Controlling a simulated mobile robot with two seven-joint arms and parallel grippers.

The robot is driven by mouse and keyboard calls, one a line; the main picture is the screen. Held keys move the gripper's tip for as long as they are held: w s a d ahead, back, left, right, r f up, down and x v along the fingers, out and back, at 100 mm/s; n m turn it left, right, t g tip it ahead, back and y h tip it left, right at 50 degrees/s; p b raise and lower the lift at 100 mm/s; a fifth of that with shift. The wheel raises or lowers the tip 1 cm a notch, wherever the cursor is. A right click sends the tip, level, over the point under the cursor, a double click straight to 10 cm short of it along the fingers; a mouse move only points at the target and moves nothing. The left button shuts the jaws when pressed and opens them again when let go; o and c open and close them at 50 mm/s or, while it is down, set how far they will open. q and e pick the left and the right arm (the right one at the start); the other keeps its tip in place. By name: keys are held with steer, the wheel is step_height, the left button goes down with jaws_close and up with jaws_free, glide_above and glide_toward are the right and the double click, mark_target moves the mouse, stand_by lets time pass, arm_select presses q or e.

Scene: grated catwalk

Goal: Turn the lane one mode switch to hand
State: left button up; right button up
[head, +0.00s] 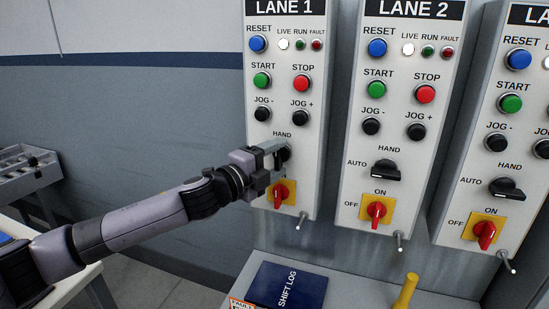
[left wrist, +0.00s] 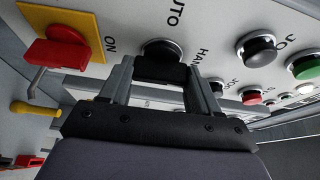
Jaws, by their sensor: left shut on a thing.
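The lane 1 panel (head: 262,190) is a white upright box with "HAND" printed above its black mode switch (head: 287,153). My left gripper (head: 279,158) reaches the switch from the left and covers most of it, along with the AUTO label, in the head view. In the left wrist view the black switch (left wrist: 162,62) sits between the two fingers of my left gripper (left wrist: 160,78), which are shut on it. The AUTO and HAND labels show beside it there. I cannot tell exactly which label the handle points at. My right gripper is not in view.
A red rotary switch on a yellow plate (head: 290,186) is just below the gripper. Black jog buttons (head: 262,114) are just above. The lane 2 panel (head: 350,150) stands to the right. A shift log (head: 272,290) and yellow-handled tool (head: 406,291) lie on the ledge below.

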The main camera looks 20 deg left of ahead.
mark_target(275, 160)
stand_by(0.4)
arm_select(q)
steer(key=o, duration=1.1)
steer(key=shift+c, duration=0.2)
steer(key=b+v, duration=0.1)
steer(key=v, duration=0.4)
steer(key=shift+s+a, duration=0.15)
steer(key=shift+v, duration=0.9)
